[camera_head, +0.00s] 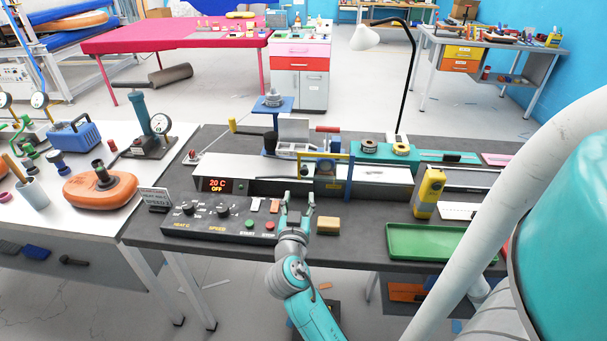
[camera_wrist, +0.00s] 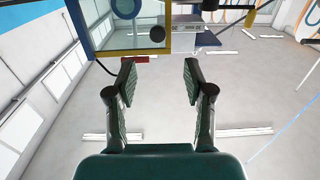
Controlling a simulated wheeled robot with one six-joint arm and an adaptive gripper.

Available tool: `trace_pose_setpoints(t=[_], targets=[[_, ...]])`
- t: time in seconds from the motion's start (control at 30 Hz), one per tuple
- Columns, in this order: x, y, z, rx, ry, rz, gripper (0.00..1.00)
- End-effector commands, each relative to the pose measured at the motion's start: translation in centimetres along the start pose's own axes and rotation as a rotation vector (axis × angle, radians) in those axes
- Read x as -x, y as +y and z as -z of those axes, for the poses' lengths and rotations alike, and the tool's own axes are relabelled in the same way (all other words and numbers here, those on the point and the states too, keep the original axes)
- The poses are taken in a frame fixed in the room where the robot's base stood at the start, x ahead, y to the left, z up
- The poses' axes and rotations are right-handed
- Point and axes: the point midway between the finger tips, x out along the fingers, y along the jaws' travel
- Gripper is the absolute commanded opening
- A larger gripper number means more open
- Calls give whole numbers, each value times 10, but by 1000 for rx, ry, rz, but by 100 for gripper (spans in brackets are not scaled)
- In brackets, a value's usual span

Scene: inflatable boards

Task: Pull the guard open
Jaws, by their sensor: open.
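The guard (camera_head: 349,176) looks like a clear panel in a yellow and blue frame, standing over the long grey machine in the middle of the dark bench. In the wrist view the guard (camera_wrist: 131,53) fills the upper left, with a yellow edge, a blue post and a dark round knob (camera_wrist: 157,34). My gripper (camera_head: 297,206) is in front of the machine, left of the guard. In the wrist view my gripper (camera_wrist: 159,80) is open and empty, its two fingers apart below the guard's yellow edge. I see no contact with the guard.
The control panel (camera_head: 222,220) with knobs and buttons lies left of my gripper. A sponge-like tan block (camera_head: 328,225), a yellow device (camera_head: 429,192) and a green tray (camera_head: 425,243) are to the right. The display (camera_head: 218,185) reads 20 C OFF.

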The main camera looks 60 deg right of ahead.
Motion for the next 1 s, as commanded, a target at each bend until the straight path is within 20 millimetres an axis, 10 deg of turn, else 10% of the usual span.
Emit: trace_pose_setpoints(t=[0.7, 1.0], targets=[[-98, 3, 3, -6, 5, -13, 52], [-111, 3, 3, -4, 4, -11, 52]])
